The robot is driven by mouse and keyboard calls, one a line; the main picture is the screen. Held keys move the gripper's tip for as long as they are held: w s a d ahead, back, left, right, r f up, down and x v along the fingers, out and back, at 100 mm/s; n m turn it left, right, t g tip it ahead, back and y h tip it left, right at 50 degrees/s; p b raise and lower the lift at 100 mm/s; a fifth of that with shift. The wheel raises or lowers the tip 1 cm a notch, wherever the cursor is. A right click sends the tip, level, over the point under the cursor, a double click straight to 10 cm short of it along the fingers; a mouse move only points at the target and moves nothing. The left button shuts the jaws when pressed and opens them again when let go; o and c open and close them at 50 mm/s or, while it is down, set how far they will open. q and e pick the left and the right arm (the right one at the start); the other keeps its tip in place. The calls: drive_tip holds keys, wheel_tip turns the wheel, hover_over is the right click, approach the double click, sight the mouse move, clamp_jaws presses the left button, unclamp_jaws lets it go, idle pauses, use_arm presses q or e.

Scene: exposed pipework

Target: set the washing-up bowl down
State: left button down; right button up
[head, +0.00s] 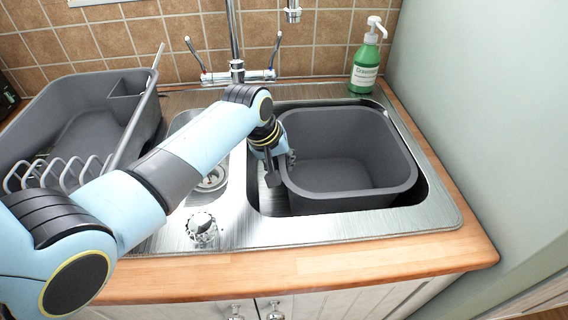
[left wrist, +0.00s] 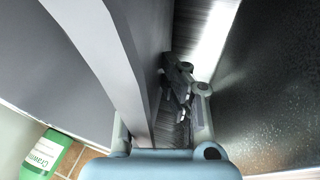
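The grey washing-up bowl (head: 345,160) is over the right-hand sink basin (head: 431,190), with its lower part inside the basin opening. Its rim stands around the height of the sink top. Whether its base touches the basin floor is hidden. My left gripper (head: 280,168) is at the bowl's left rim, pointing down, with one finger outside the wall and one inside. In the left wrist view the bowl's wall (left wrist: 108,65) runs between the fingers, and the outer finger (left wrist: 190,92) appears against it. The inner finger is mostly hidden by the wall. My right gripper is not in view.
A green soap bottle (head: 366,68) stands behind the basin at the back right. The tap (head: 237,72) rises behind my left arm. A grey dish rack (head: 140,105) fills the left. A wall borders the right.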

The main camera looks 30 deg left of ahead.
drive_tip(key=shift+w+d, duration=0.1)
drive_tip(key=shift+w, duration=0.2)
use_arm(q)
drive_tip(key=c, duration=1.5)
unclamp_jaws()
drive_tip(key=p+v, duration=0.1)
drive_tip(key=v, duration=1.1)
drive_tip(key=shift+a+p, duration=0.1)
drive_tip(key=shift+p, duration=0.2)
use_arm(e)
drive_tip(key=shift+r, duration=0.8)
